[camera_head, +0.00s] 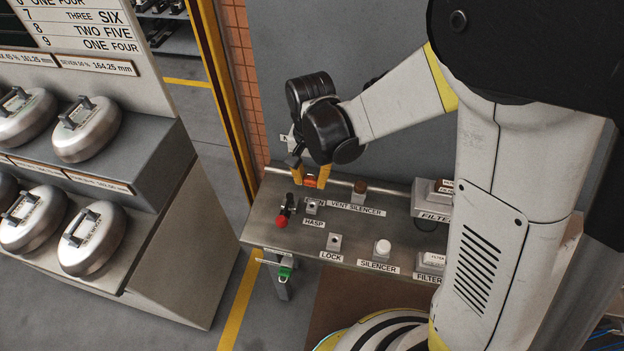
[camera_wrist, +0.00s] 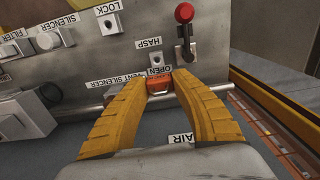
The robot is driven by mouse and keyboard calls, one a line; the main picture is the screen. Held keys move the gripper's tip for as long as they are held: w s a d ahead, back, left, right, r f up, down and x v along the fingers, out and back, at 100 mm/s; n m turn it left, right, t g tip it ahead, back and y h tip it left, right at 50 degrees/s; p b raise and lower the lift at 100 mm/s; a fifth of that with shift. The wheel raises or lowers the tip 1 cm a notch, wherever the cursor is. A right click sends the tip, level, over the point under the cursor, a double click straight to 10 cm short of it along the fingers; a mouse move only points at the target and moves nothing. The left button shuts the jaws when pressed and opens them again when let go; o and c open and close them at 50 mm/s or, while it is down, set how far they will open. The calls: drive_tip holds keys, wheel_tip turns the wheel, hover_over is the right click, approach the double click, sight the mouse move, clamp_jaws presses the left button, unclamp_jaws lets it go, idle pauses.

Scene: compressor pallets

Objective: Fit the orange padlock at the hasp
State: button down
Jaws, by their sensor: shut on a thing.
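The orange padlock (camera_head: 311,183) is held between the yellow fingers of my gripper (camera_head: 309,180), above the back part of the metal bench. The hasp (camera_head: 312,207) is a small grey block with a hole, behind the HASP label. In the wrist view the hasp (camera_wrist: 157,59) lies just beyond the padlock. The padlock looks apart from it, but the exact gap cannot be told. The shackle is not clearly visible.
A red-knobbed lever (camera_head: 284,216) stands left of the hasp. The LOCK block (camera_head: 334,242), a white silencer (camera_head: 382,248), a brown vent silencer (camera_head: 359,189) and filter blocks (camera_head: 432,190) stand on the bench (camera_head: 300,248). A rail (camera_wrist: 90,108) runs along its back edge.

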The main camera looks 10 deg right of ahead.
drive_tip(key=shift+s+d, duration=0.2)
drive_tip(key=shift+s, duration=0.25)
drive_tip(key=shift+w+f, duration=0.1)
drive_tip(key=shift+f, duration=0.05)
drive_tip(key=b, duration=0.5)
hover_over(312, 201)
drive_tip(key=s, duration=0.1)
drive_tip(key=shift+s+f, duration=0.15)
drive_tip(key=shift+f, duration=2.6)
drive_tip(key=shift+f+b, duration=1.55)
drive_tip(key=shift+b, duration=0.2)
drive_tip(key=c, duration=1.1)
unclamp_jaws()
drive_tip(key=shift+o, duration=0.2)
